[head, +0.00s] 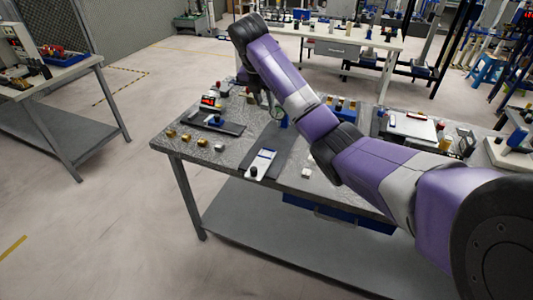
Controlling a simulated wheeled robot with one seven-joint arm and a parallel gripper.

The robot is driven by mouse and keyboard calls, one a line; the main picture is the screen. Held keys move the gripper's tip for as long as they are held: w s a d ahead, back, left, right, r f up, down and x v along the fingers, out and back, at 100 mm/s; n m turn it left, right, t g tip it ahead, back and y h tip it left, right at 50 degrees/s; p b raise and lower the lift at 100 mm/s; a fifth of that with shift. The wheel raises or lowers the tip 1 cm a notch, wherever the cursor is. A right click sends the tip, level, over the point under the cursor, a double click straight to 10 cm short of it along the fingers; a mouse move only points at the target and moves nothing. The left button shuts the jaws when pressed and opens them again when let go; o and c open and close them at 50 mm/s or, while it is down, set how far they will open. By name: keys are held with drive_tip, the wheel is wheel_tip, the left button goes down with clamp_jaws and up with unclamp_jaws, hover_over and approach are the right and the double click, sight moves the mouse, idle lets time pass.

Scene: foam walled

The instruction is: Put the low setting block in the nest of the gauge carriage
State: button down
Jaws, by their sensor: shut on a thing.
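My purple arm reaches over the grey workbench (240,190) from the right. My gripper (267,101) is at the bench's far side, small and partly hidden by my own arm. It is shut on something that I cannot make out. Just below it stands a small blue upright part (283,121) at the far end of a long dark plate (286,150). A white and blue piece (262,162) with a dark-topped knob lies at the plate's near end. This may be the gauge carriage, but its nest cannot be made out. I cannot identify the low setting block for certain.
Several small brass pieces (187,138) and a pale one (219,147) stand at the left front. Behind them are a dark base (215,123) and a red-lit display (208,101). A small white block (306,173) sits right of the plate. A tray (411,126) lies farther right.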

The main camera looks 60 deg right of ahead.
sight(267, 153)
wheel_tip(267, 153, down, 20)
drive_tip(key=shift+r+p, duration=0.1)
drive_tip(key=shift+p, duration=0.95)
drive_tip(key=c, duration=1.1)
unclamp_jaws()
drive_tip(key=shift+c, duration=0.2)
